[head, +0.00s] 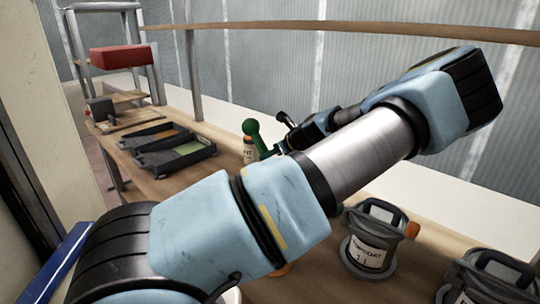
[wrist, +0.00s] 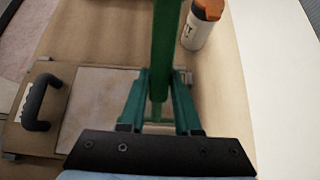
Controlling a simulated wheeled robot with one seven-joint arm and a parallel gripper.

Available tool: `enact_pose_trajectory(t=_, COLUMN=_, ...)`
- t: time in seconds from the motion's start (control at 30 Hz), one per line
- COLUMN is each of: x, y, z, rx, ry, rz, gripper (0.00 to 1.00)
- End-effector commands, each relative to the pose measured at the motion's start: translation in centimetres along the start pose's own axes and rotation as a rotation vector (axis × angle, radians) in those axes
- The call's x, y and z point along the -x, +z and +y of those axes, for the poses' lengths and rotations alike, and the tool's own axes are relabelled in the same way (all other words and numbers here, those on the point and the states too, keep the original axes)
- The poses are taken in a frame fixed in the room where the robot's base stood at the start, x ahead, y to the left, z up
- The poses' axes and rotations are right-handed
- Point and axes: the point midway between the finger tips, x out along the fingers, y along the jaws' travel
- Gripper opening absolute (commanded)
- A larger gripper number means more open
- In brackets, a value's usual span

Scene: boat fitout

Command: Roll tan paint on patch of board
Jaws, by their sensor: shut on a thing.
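My gripper (wrist: 158,118) is shut on a green handle (wrist: 165,45), which runs up through the middle of the wrist view. In the head view a green rounded knob and stem (head: 250,128) show beside my gripper's dark end. I cannot make out a roller head or any paint on it. A wooden board (wrist: 62,72) with a pale patch (wrist: 100,90) and a black grip handle (wrist: 40,102) lies left of and below the gripper in the wrist view; the gripper covers part of the patch. Two dark trays stand on the bench, one with orange-brown (head: 160,138), one with green (head: 188,148).
A bottle with an orange cap (wrist: 197,32) stands close to the held handle. A red block (head: 121,57) rests on the rack at the back left. A corrugated wall (head: 270,70) runs behind the bench.

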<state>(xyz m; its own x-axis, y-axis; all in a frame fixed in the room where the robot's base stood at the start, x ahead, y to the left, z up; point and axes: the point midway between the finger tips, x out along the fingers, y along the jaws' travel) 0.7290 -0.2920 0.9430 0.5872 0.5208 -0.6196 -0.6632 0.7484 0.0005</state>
Motion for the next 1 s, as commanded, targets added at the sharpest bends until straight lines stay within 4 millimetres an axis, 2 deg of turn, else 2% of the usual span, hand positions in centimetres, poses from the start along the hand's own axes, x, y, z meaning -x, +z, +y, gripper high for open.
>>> enact_pose_trajectory(t=0.1, x=1.3, y=1.7, z=0.0, rx=0.003, ry=-0.001, rz=0.000, gripper=0.00)
enact_pose_trajectory(t=0.6, x=4.6, y=5.8, z=0.0, rx=0.001, ry=-0.001, rz=0.000, gripper=0.00)
enact_pose_trajectory(t=1.0, x=4.7, y=6.0, z=0.0, rx=0.002, ry=0.000, rz=0.000, gripper=0.00)
